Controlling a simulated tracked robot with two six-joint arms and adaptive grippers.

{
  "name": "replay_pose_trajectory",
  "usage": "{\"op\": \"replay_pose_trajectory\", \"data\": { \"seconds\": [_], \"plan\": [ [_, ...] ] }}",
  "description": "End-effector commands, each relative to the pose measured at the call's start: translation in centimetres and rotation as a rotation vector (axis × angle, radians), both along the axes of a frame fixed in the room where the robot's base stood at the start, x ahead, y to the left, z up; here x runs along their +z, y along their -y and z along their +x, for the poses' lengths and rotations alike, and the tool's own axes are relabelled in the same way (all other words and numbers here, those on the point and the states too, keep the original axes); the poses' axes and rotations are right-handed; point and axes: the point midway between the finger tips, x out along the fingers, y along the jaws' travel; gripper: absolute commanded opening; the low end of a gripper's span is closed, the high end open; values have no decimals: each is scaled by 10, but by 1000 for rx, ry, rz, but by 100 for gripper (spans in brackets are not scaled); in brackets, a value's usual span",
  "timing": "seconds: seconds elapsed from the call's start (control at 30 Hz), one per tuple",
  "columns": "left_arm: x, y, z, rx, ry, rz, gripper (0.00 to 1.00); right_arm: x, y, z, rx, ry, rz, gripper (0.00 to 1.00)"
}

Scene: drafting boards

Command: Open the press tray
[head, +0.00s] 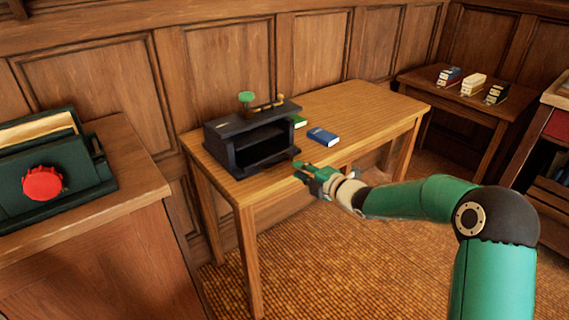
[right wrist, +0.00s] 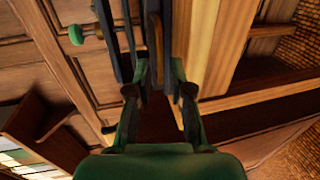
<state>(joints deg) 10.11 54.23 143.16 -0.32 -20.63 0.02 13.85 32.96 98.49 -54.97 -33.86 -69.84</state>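The black press (head: 226,129) stands on the left part of the wooden table, its front open onto a dark hollow. A green knob (head: 246,97) and a brass bar sit on top; the knob also shows in the right wrist view (right wrist: 76,35). I cannot clearly make out the tray inside the dark front. My right gripper (head: 299,167) is at the table's front edge, just right of the press's lower front corner. In the right wrist view its fingers (right wrist: 159,72) are apart, with dark press parts close ahead; contact cannot be told. My left gripper is out of view.
A blue book (head: 323,137) and a green book (head: 300,122) lie right of the press. The table's right half (head: 375,108) is clear. A cabinet with a green box and red knob (head: 42,183) stands at left.

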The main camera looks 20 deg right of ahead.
Motion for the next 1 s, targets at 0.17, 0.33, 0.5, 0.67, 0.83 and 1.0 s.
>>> {"op": "replay_pose_trajectory", "data": {
  "seconds": [0.17, 0.33, 0.5, 0.67, 0.83, 1.0],
  "plan": [
    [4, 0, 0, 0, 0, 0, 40, -8, -14, 36, 2, -1, 0, 20],
    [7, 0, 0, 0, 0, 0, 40, -13, -21, 58, 0, -1, 0, 20],
    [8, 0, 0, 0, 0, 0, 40, -16, -25, 68, 0, -1, 1, 20],
    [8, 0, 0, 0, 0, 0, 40, -16, -26, 71, -1, -1, 0, 20],
    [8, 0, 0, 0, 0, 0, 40, -17, -25, 70, -1, -1, 0, 20],
    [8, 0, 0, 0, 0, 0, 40, -17, -25, 70, -1, -2, 1, 0]
  ]
}}
